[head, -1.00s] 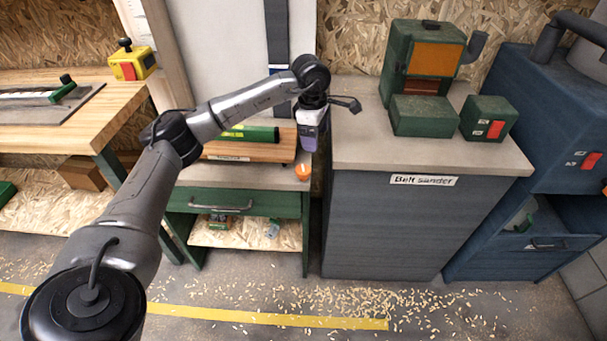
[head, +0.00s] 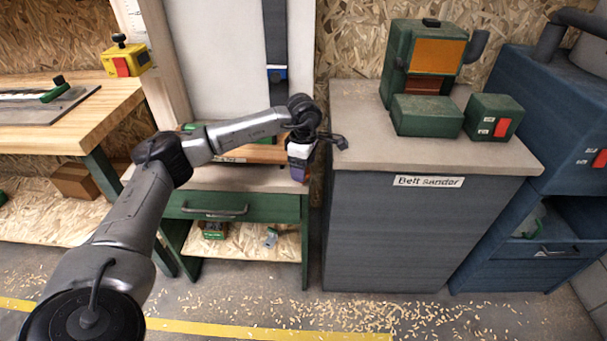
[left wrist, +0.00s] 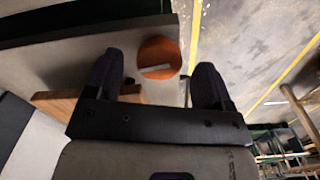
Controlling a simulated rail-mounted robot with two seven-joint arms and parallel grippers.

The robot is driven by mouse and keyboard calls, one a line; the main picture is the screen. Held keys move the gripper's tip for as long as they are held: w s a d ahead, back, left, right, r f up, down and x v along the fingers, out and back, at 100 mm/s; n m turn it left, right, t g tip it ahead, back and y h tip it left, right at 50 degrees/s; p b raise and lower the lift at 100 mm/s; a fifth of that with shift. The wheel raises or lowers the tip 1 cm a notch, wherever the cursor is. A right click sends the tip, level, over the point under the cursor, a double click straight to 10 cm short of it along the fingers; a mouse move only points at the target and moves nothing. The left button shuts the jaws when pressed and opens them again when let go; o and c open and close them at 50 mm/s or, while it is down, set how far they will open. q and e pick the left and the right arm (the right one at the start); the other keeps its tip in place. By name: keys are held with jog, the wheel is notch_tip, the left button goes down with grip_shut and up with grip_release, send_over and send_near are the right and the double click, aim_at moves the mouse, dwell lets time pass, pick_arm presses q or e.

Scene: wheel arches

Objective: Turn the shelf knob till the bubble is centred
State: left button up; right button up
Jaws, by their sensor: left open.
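The orange knob (left wrist: 160,57), with a pale slot line across it, is at the front right corner of the grey shelf (head: 240,180). My left gripper (head: 298,176) points down at that corner and hides the knob in the head view. In the left wrist view my open left gripper (left wrist: 158,72) has one dark finger on each side of the knob, with gaps showing on both sides. A wooden board (head: 262,154) lies on the shelf, mostly behind my arm. The green level shows only slightly, and its bubble cannot be seen. My right gripper is not in view.
The belt sander cabinet (head: 415,230) stands close to the right of the shelf, with a green machine (head: 425,65) on top. A green drawer (head: 235,207) is below the shelf. A wooden bench (head: 90,125) is at left.

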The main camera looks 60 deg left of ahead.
pick_arm(q)
jog(key=shift+f, duration=0.8)
jog(key=shift+c, duration=0.2)
jog(key=c, duration=0.9)
jog(key=shift+r+m+p, duration=0.3)
jog(key=shift+m+p, duration=0.1)
jog(key=shift+p, duration=0.3)
jog(key=shift+m+p, duration=0.7)
jog(key=shift+p, duration=0.25)
jog(key=shift+m+p, duration=1)
jog(key=shift+f+m+p, duration=0.15)
jog(key=shift+m+p, duration=0.55)
jog(key=shift+m, duration=0.3)
